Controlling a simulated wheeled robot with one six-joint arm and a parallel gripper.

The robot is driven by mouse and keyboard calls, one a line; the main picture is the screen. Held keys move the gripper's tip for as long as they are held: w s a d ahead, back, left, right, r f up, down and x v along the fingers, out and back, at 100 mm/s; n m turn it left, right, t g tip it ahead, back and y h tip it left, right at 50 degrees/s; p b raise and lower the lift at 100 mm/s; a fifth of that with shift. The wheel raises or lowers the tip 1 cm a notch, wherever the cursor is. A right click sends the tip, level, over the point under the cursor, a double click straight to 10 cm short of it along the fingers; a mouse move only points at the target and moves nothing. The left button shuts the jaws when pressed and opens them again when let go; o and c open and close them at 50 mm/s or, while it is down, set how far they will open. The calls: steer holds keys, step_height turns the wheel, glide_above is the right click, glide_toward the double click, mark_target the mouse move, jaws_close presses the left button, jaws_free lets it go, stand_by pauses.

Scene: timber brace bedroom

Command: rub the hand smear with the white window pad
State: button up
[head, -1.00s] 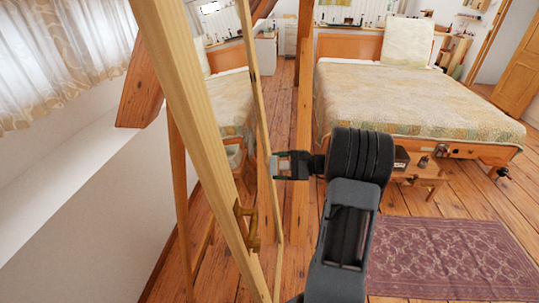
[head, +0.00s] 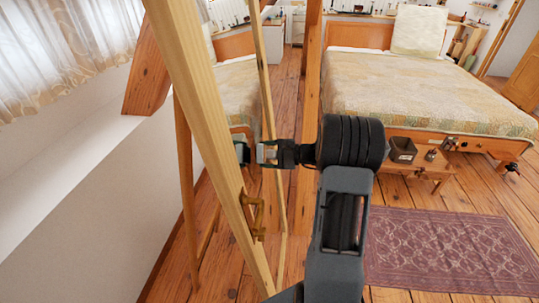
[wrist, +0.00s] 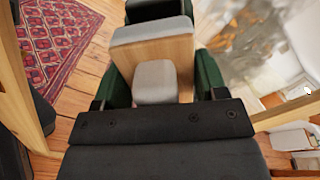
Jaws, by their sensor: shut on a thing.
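My gripper (head: 266,153) is in front of the upright glass in the wooden frame (head: 205,120), near its inner bar. In the wrist view my gripper (wrist: 162,78) has dark green fingers closed on both sides of a wooden block with pale grey faces, the window pad (wrist: 155,50). The pad looks grey rather than pure white here. A blurry whitish patch, seemingly the hand smear (wrist: 255,35), shows on the glass at the upper right of the wrist view. The smear cannot be made out in the head view. Whether the pad touches the glass cannot be told.
A brass latch (head: 254,215) sticks out from the frame below my gripper. A wooden post (head: 308,110) stands behind. A bed (head: 425,90), a low bench (head: 440,168) and a purple rug (head: 445,250) lie to the right. Open floor surrounds the rug.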

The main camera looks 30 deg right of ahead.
mark_target(260, 129)
steer(key=shift+b+x, duration=0.3)
steer(key=shift+x, duration=0.7)
stand_by(0.6)
steer(key=shift+d, duration=0.1)
steer(key=shift+w+d+b, duration=0.15)
steer(key=shift+w+d, duration=0.4)
steer(key=shift+w, duration=0.2)
steer(key=shift+w+d+b, duration=0.15)
steer(key=shift+w+d, duration=0.4)
steer(key=shift+w, duration=0.2)
steer(key=shift+w+d, duration=0.55)
steer(key=shift+w, duration=0.35)
steer(key=shift+w+d, duration=0.55)
steer(key=shift+w, duration=0.4)
steer(key=shift+w+d, duration=0.55)
steer(key=shift+w, duration=0.35)
steer(key=shift+w+d+r, duration=0.1)
steer(key=shift+w+d, duration=0.5)
steer(key=shift+w, duration=0.3)
steer(key=shift+w+d, duration=0.65)
steer(key=shift+w, duration=0.25)
